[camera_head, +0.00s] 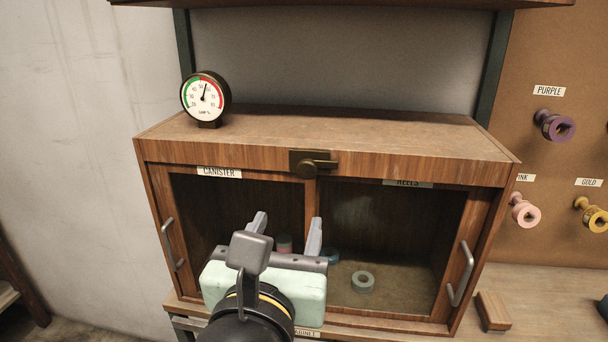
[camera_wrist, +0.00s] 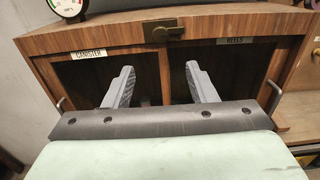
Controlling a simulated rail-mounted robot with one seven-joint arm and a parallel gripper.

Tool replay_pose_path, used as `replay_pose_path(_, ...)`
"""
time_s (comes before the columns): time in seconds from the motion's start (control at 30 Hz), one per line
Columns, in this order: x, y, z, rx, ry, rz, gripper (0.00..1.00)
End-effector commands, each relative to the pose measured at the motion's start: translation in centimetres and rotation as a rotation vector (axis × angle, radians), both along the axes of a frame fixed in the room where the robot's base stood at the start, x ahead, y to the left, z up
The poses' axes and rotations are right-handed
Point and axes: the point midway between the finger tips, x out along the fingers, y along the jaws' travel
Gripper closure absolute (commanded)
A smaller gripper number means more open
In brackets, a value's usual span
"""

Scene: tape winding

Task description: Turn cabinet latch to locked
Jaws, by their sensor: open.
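The wooden cabinet (camera_head: 400,150) has two glazed-looking doors, with the labels CANISTER (camera_head: 219,172) and REELS (camera_head: 408,183). The brass latch (camera_head: 313,164) sits at the top middle of the cabinet front; its knob has a short lever pointing right. The latch also shows at the top middle of the wrist view (camera_wrist: 163,31). My gripper (camera_head: 287,228) is open and empty, in front of the cabinet's middle and below the latch, not touching it. In the wrist view its two fingers (camera_wrist: 160,85) point toward the cabinet front, apart from each other.
A round gauge (camera_head: 205,97) stands on the cabinet top at left. Door handles (camera_head: 461,274) stick out at both sides. A tape roll (camera_head: 363,282) lies inside at right. Spools (camera_head: 555,126) hang on the right board. A wooden block (camera_head: 493,311) lies at lower right.

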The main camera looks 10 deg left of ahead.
Motion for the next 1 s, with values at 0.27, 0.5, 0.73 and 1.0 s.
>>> replay_pose_path(0.27,6.2,0.4,-0.1,0.000,0.005,-0.005,0.48)
replay_pose_path(0.5,11.2,0.8,0.0,0.001,0.005,-0.005,0.48)
replay_pose_path(0.73,14.3,1.0,-0.1,0.003,0.004,-0.003,0.48)
replay_pose_path(1.0,15.1,1.1,-0.1,0.003,0.004,-0.002,0.48)
